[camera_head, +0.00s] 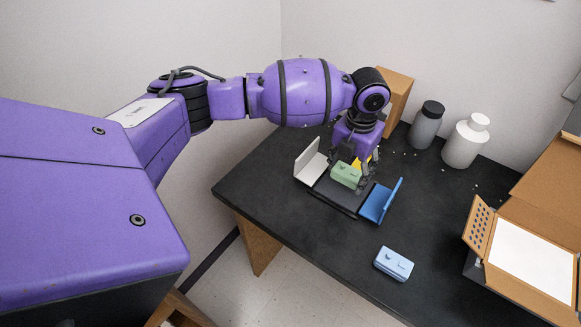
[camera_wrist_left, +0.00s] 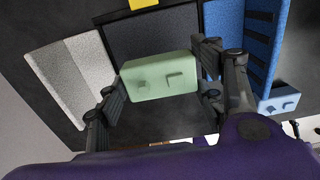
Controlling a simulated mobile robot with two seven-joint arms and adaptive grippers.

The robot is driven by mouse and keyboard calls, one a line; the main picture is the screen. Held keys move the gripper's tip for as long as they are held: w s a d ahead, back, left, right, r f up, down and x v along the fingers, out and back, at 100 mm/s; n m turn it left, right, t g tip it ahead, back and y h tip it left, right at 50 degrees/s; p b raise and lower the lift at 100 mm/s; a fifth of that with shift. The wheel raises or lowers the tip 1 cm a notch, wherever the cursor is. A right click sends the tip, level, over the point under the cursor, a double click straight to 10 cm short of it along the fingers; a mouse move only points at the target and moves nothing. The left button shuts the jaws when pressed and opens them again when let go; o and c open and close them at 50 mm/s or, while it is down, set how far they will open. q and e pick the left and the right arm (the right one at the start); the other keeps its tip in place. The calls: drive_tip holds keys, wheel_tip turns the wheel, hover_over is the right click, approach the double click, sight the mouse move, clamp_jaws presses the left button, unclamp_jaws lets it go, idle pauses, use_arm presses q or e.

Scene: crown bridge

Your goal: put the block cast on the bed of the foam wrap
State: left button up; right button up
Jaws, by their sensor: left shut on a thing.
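A green block cast (camera_head: 346,174) with small marks on its face is between the fingers of my left gripper (camera_head: 354,178). The left wrist view shows the cast (camera_wrist_left: 160,77) with a finger on each side. The foam wrap lies open beneath, with a dark flat bed (camera_head: 335,194), a pale grey raised flap (camera_head: 310,160) on the left and a blue raised flap (camera_head: 381,202) on the right. The cast is over the bed, between the flaps; whether it touches the bed I cannot tell. My right gripper is not in view.
A light blue block (camera_head: 393,264) lies nearer the table's front edge. A yellow piece (camera_head: 358,164) shows behind the cast. A grey bottle (camera_head: 426,126) and a white bottle (camera_head: 465,142) stand behind. An open cardboard box (camera_head: 532,255) is at the right. The dark table (camera_head: 440,215) is clear between.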

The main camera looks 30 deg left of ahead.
sight(347, 177)
use_arm(q)
drive_tip(key=shift+w+f, duration=0.1)
drive_tip(key=shift+w, duration=0.1)
drive_tip(key=shift+w+a+f, duration=0.15)
drive_tip(key=shift+f, duration=1.5)
drive_tip(key=shift+f, duration=0.1)
drive_tip(key=o, duration=1.3)
drive_tip(key=shift+f, duration=0.1)
drive_tip(key=shift+c, duration=0.2)
wheel_tip(347, 177, up, 12)
drive_tip(key=shift+r, duration=0.2)
